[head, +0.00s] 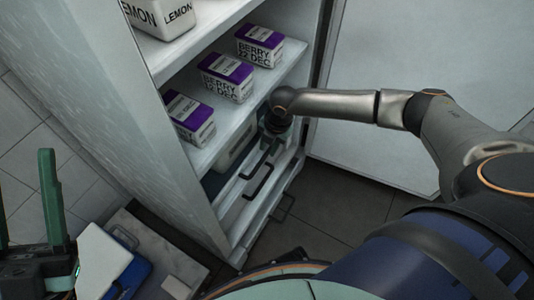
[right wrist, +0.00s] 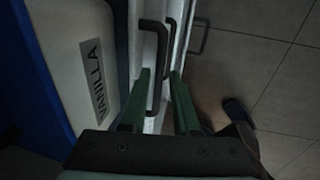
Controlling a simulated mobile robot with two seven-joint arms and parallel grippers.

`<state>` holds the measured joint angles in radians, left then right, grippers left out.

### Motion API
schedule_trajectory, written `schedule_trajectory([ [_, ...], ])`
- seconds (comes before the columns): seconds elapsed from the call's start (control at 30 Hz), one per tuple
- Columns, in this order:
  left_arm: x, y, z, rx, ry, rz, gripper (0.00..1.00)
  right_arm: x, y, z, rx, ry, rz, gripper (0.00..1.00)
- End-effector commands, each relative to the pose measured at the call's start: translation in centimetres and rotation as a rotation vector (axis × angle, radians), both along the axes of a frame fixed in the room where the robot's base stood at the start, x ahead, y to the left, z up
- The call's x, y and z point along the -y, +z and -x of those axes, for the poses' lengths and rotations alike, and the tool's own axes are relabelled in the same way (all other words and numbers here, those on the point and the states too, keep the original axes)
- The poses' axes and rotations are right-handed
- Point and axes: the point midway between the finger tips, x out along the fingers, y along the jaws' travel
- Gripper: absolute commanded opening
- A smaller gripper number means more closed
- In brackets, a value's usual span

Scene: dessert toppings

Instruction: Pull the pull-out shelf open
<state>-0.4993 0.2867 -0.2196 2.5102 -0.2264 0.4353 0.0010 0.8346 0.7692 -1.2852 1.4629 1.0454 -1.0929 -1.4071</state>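The pull-out shelf (head: 225,192) is low in the open cabinet, below the shelf of berry boxes. It looks pushed in. Its dark bar handle (right wrist: 157,65) runs between the two green fingers of my right gripper (right wrist: 157,72) in the right wrist view. The fingers stand apart, with a gap beside the handle. In the head view my right gripper (head: 269,138) points down at the front of the shelf, its tips partly hidden. My left gripper (head: 25,195) is open and empty at the lower left, away from the cabinet.
More handles (head: 259,182) sit below on the lower fronts. A vanilla tub (right wrist: 92,75) is beside my right gripper. Berry boxes (head: 226,77) stand on the shelf above. The open door (head: 400,50) is at the right. Floor (head: 340,195) in front is clear.

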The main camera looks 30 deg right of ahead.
Motion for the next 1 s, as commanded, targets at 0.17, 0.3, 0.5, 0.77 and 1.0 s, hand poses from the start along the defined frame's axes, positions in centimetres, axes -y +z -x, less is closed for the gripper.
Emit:
schedule_trajectory([
  [0.17,0.1,-1.1,0.0,-0.008,-0.01,0.008,0.5,-0.2,-2.1,-0.3,0.0,0.0,0.0,0.3],
  [0.3,0.1,-1.2,-0.1,-0.011,-0.014,0.01,0.5,-0.3,-2.5,-0.4,0.002,0.001,-0.001,0.3],
  [0.5,0.1,-1.2,-0.1,-0.011,-0.014,0.012,0.5,-0.3,-2.4,-0.4,0.002,0.001,-0.001,0.3],
  [0.77,0.1,-1.2,-0.1,-0.011,-0.014,0.012,0.5,-0.3,-2.4,-0.4,0.001,0.0,-0.001,0.05],
  [1.0,0.1,-1.2,-0.1,-0.012,-0.014,0.011,0.5,-0.2,-2.4,-0.4,0.001,0.0,-0.001,0.0],
])
